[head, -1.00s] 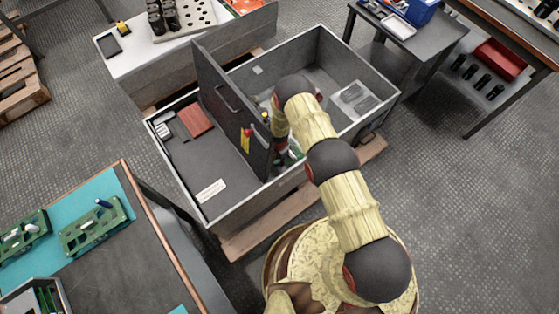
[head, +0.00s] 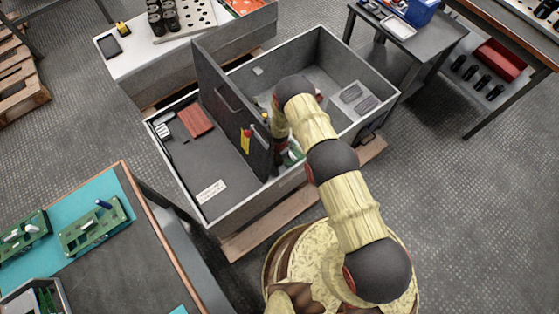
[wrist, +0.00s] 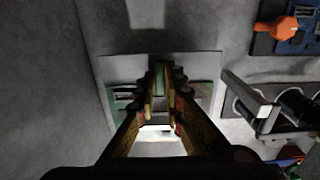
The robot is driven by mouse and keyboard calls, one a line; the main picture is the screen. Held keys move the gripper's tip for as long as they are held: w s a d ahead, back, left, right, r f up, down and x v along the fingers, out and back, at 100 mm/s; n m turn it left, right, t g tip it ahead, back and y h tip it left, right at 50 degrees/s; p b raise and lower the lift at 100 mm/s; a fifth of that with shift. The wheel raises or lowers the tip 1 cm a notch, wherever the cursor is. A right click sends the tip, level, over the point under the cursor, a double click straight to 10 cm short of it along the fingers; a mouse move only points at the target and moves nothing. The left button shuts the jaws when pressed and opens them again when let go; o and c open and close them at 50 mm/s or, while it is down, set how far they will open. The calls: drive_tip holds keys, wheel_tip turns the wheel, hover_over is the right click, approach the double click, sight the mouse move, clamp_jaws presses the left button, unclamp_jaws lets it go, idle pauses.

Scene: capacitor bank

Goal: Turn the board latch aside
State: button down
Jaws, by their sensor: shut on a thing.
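My gripper (wrist: 160,88) points down in the wrist view, its two fingers close together on a small grey-green upright piece (wrist: 160,74), which appears to be the board latch. The fingers hide much of it, so its angle cannot be told. A green board (wrist: 204,96) shows on both sides of the fingers, in front of a pale grey plate (wrist: 118,67). In the head view, the green board (head: 294,155) is just visible inside the open grey cabinet (head: 335,50), beside my arm. My forearm and the upright door hide the fingertips there.
The cabinet's open door (head: 228,95) stands upright just left of my arm, with a red and yellow tag on it. In the wrist view, a dark bracketed part (wrist: 248,103) lies close right of the fingers. A workbench (head: 120,255) stands at lower left.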

drive_tip(key=shift+n, duration=0.3)
drive_tip(key=n, duration=0.5)
drive_tip(key=shift+n, duration=0.3)
drive_tip(key=n, duration=0.4)
drive_tip(key=shift+n, duration=0.3)
drive_tip(key=n, duration=0.3)
drive_tip(key=shift+n, duration=2)
drive_tip(key=c, duration=1.9)
unclamp_jaws()
